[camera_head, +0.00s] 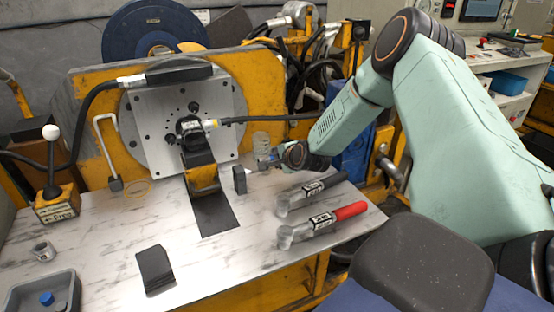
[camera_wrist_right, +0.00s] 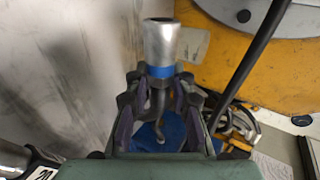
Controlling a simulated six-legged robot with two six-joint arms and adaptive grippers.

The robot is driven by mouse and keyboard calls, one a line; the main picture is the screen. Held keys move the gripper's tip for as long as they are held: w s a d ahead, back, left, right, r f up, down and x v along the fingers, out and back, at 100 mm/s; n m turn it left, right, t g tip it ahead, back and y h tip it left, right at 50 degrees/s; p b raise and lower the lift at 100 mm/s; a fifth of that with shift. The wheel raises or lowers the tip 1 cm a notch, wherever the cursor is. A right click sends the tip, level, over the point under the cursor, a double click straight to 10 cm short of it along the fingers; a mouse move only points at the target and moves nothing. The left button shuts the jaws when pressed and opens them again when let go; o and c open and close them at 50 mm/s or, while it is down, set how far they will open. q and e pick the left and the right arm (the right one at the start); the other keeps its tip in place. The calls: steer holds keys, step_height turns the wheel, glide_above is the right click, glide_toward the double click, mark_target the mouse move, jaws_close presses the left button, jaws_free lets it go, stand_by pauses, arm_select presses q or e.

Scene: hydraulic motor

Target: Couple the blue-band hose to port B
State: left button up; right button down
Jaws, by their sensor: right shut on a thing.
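My right gripper (camera_wrist_right: 160,80) is shut on the blue-band hose (camera_wrist_right: 160,46). Its bright metal end fitting points away from the gripper, with the blue band (camera_wrist_right: 160,71) between the fingertips. The dark motor (camera_head: 190,128) sits on a pale square plate (camera_head: 148,120). A yellow-band hose (camera_head: 211,123) meets the motor's right side. Port letters are not legible, so I cannot tell which is port B. My left gripper is out of view.
A black-handled tool (camera_head: 311,193) and a red-handled tool (camera_head: 322,222) lie on the bench at right. A small dark block (camera_head: 239,180) stands near my right gripper. A white-knobbed lever (camera_head: 51,165) and grey tray (camera_head: 20,295) are at left.

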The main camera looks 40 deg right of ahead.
steer(key=shift+r+p, duration=3.05)
steer(key=shift+r, duration=0.8)
steer(key=shift+f, duration=0.1)
steer(key=shift+w+d+f+b, duration=0.1)
steer(key=shift+w+d+b, duration=0.1)
steer(key=shift+w+b, duration=0.45)
steer(key=w+d+b, duration=0.2)
steer(key=w+b, duration=0.4)
steer(key=b, duration=0.1)
steer(key=shift+w, duration=0.2)
